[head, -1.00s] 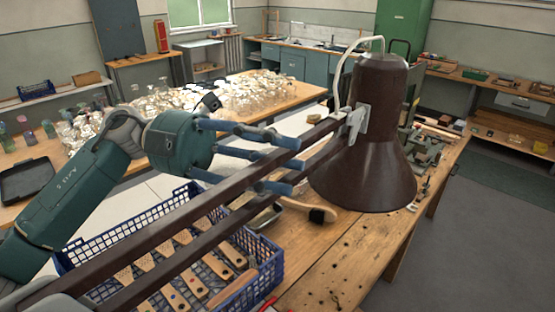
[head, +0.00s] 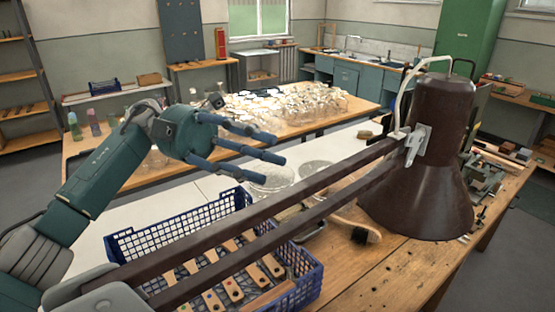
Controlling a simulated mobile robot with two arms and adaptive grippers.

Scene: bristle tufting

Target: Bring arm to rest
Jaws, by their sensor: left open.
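My left arm comes in from the left, and its gripper (head: 262,145) is open, with its blue fingers spread and pointing right. Nothing is between the fingers. It is raised in the air, behind the lamp's arm bars and above the white surface in the picture. My right gripper does not show in the head view.
A brown lamp (head: 425,165) on long dark bars (head: 290,213) crosses the view in front. A blue crate (head: 125,242) with wooden brush blanks stands on the wooden workbench (head: 400,272). Glassware (head: 290,105) covers a table further back.

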